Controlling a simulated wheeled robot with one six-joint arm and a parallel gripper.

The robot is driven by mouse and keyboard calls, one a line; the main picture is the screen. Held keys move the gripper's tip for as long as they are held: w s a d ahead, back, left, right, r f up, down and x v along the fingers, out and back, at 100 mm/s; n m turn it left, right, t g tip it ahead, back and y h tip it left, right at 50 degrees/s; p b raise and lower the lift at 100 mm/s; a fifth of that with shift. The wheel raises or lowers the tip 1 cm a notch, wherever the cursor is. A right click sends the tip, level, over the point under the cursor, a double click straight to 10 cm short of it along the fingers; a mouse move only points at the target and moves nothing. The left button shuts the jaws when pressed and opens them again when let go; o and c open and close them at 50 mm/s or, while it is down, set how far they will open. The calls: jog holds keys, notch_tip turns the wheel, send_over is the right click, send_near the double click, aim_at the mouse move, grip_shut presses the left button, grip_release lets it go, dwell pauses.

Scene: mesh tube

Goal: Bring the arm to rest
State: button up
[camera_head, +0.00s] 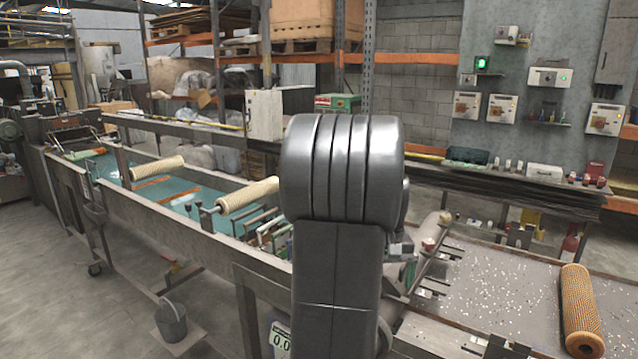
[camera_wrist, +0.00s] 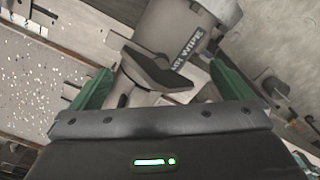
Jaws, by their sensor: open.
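My arm (camera_head: 335,230) rises in the middle of the head view, and my gripper is hidden behind it there. In the wrist view my gripper (camera_wrist: 162,88) is open, its two green fingers spread apart with nothing held between them. Beyond the fingers is a grey cylindrical fixture (camera_wrist: 188,30) lettered "WIPE", with a dark flat paddle-like part (camera_wrist: 158,72) in front of it. I cannot tell how far the fingers are from these parts. An orange mesh tube (camera_head: 581,310) lies on the speckled grey table at the right of the head view.
A long tank (camera_head: 190,215) of blue-green liquid runs to the back left, with pale rollers (camera_head: 247,195) over it. A bucket (camera_head: 171,320) hangs or stands at its near side. A shelf with small items (camera_head: 545,172) and wall boxes (camera_head: 550,77) are behind the table (camera_head: 490,290).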

jog(key=n+b, duration=0.2)
jog(key=n, duration=0.3)
jog(key=shift+f, duration=0.1)
jog(key=n+b, duration=0.2)
jog(key=n, duration=0.2)
jog(key=shift+n+b, duration=0.45)
jog(key=shift+n, duration=0.35)
